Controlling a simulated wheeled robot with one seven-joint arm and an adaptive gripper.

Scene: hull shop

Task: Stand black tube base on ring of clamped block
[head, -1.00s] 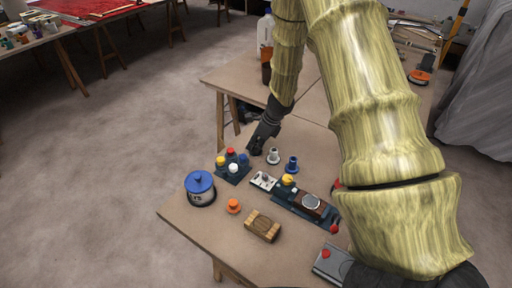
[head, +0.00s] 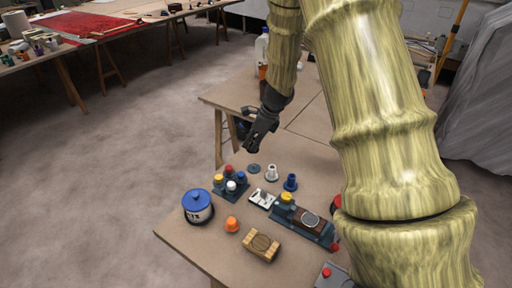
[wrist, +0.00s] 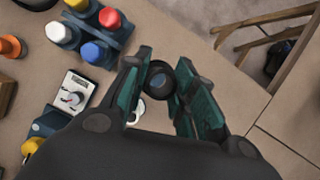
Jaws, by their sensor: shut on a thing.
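My gripper (head: 252,146) is raised above the far left part of the table. In the wrist view my gripper (wrist: 168,88) is shut on the black tube base (wrist: 160,78), a dark round piece with a bluish-grey opening facing the camera. In the head view the held piece is hard to make out against the dark fingers. The clamped block (head: 300,217) is dark brown and sits in a blue-grey vise (head: 318,236). A pale ring (head: 311,220) shows on its top, to the right of and nearer than my gripper.
A dark disc (head: 254,168) lies below my gripper. Nearby stand a white flanged piece (head: 272,173), a blue one (head: 291,182), a rack of coloured caps (head: 231,185) and a white plate (head: 262,199). Nearer are a blue-lidded pot (head: 198,207), orange piece (head: 232,224) and wooden block (head: 262,247).

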